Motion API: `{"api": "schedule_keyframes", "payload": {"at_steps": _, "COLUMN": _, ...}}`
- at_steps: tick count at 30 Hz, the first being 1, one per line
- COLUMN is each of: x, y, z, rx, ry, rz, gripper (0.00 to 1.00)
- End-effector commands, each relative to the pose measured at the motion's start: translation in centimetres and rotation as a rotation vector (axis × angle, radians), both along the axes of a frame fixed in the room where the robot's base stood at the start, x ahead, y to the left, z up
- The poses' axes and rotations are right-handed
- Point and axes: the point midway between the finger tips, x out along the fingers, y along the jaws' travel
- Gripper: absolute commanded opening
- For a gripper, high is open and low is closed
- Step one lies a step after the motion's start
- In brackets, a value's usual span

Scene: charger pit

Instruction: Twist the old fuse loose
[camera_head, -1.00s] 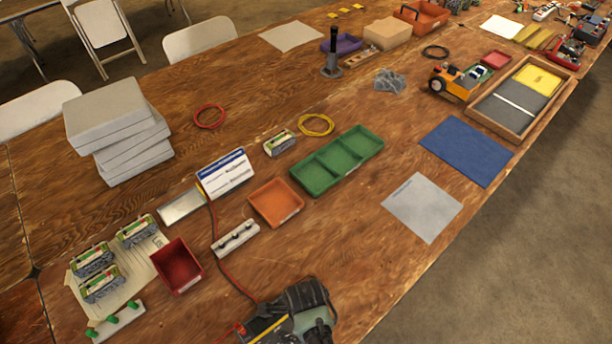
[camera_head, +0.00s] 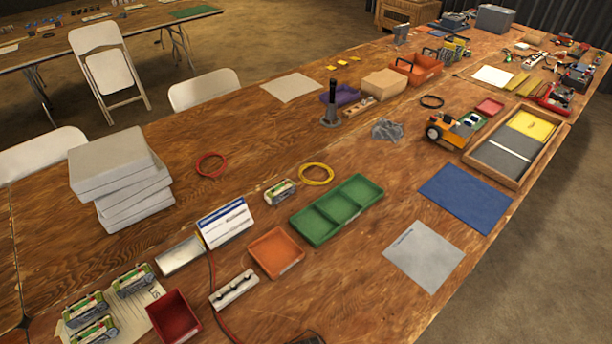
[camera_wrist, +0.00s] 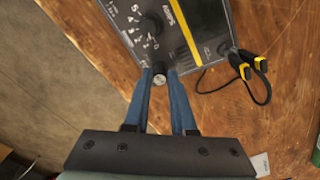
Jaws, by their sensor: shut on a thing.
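A black device (camera_wrist: 203,15) with dials, white lettering and a yellow stripe fills the top of the wrist view. Only a sliver of its dark top (camera_head: 308,339) shows at the bottom edge of the head view. A small round metallic end, which I take as the old fuse (camera_wrist: 160,80), sits at the device's lower edge. My gripper (camera_wrist: 159,76) has its two blue fingers on either side of it, shut on it. Whether the fuse has turned or come out of its seat cannot be told. My gripper is outside the head view.
A black cable with yellow-and-black clips (camera_wrist: 245,68) lies right of the device. In the head view, a white strip holder (camera_head: 233,290), an orange tray (camera_head: 276,253), a red bin (camera_head: 172,318) and a green divided tray (camera_head: 337,210) stand nearby. Bare wood lies right of the orange tray (camera_head: 350,285).

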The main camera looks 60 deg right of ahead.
Motion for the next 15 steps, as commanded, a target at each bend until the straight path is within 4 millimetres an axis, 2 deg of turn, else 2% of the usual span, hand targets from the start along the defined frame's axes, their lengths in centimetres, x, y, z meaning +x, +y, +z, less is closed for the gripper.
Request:
{"api": "schedule_keyframes", "payload": {"at_steps": 8, "x": 0.00, "y": -0.01, "z": 0.01, "rx": 0.000, "ry": 0.000, "rz": 0.012, "gripper": 0.00}}
{"api": "schedule_keyframes", "payload": {"at_steps": 15, "x": 0.00, "y": 0.02, "z": 0.10, "rx": 0.000, "ry": 0.000, "rz": 0.187, "gripper": 0.00}}
